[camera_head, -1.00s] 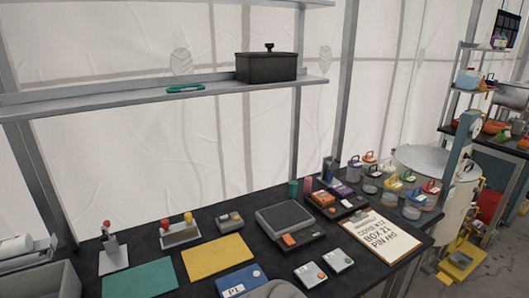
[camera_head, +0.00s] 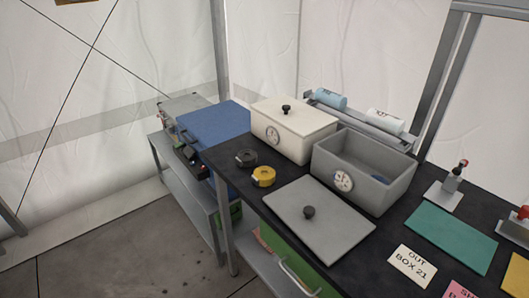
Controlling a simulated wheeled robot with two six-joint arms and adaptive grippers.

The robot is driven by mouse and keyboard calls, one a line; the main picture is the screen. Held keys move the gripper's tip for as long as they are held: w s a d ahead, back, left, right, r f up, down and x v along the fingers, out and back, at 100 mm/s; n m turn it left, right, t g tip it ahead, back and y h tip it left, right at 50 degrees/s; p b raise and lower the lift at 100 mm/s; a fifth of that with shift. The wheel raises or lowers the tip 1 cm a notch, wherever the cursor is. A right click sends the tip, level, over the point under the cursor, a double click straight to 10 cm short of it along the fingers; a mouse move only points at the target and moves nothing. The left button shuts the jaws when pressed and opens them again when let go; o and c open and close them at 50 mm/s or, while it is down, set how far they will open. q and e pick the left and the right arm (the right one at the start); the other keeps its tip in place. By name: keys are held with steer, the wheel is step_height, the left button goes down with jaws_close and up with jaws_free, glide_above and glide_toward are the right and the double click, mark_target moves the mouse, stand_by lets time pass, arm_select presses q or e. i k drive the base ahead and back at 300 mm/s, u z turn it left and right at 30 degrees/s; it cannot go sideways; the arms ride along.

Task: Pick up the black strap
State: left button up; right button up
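A small black rolled item (camera_head: 246,157), which looks like the black strap, lies on the black table (camera_head: 395,270) near its left edge. A yellow roll (camera_head: 263,176) with a dark centre lies close beside it, to the right and nearer. A white lidded box (camera_head: 292,135) with a dial stands just behind and to the right of the two rolls. Neither of my grippers shows in the head view.
An open grey box (camera_head: 345,186) has something blue inside. Its grey lid (camera_head: 318,225) with a dark knob lies in front. A blue case (camera_head: 212,133) stands left of the rolls. Green mat (camera_head: 450,238) and sign card (camera_head: 412,266) lie right. The floor (camera_head: 110,245) at left is clear.

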mark_target(247, 158)
steer(key=u, duration=0.6)
steer(key=i, duration=0.35)
steer(key=z, duration=1.85)
